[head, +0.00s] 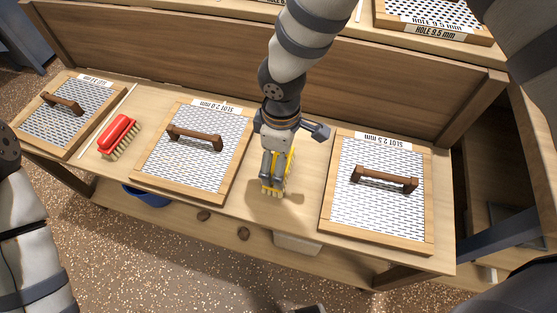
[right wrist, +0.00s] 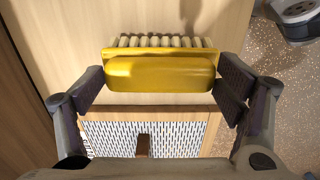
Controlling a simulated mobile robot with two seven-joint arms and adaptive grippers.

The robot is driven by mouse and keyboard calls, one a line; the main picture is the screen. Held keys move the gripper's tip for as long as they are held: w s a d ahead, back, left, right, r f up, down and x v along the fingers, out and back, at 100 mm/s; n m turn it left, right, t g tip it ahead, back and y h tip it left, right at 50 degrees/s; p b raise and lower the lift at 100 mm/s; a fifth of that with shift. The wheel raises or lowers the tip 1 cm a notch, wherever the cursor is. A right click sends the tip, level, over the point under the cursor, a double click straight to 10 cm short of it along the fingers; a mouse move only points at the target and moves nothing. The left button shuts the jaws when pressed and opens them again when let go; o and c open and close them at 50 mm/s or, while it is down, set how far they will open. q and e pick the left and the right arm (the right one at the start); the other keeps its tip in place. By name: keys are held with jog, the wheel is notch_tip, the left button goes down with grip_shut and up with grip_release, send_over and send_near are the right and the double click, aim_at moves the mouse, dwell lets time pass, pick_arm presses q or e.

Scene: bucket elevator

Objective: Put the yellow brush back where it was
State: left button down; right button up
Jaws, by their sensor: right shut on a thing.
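The yellow brush (head: 289,172) is in my right gripper (head: 275,178), over the bare table strip between the SLOT 2.0 mm and SLOT 2.5 mm screens. In the right wrist view the yellow brush (right wrist: 160,74) lies between the two fingers of my right gripper (right wrist: 165,85), its pale bristles toward the top of the picture. In the head view the fingers hide part of the brush, and I cannot tell whether the bristles touch the table. My left arm shows at the left edge, but its gripper is out of view.
The SLOT 2.0 mm screen (head: 186,185) is left of the brush, the SLOT 2.5 mm screen (head: 345,222) right; both have raised wooden handles. A red brush (head: 118,132) lies farther left, beside another screen (head: 32,135). A wooden back board (head: 180,60) runs behind.

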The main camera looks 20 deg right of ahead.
jog(key=shift+s+f, duration=0.15)
jog(key=shift+f, duration=1.25)
jog(key=o, duration=1.3)
pick_arm(q)
jog(key=shift+s+f, duration=0.25)
jog(key=shift+f, duration=0.05)
jog(key=shift+w+r+t+p, duration=0.3)
jog(key=shift+w+r+p, duration=0.45)
jog(key=shift+w+r, duration=0.3)
pick_arm(e)
notch_tip(320, 180, up, 12)
jog(key=shift+r, duration=0.15)
jog(key=shift+s, duration=0.1)
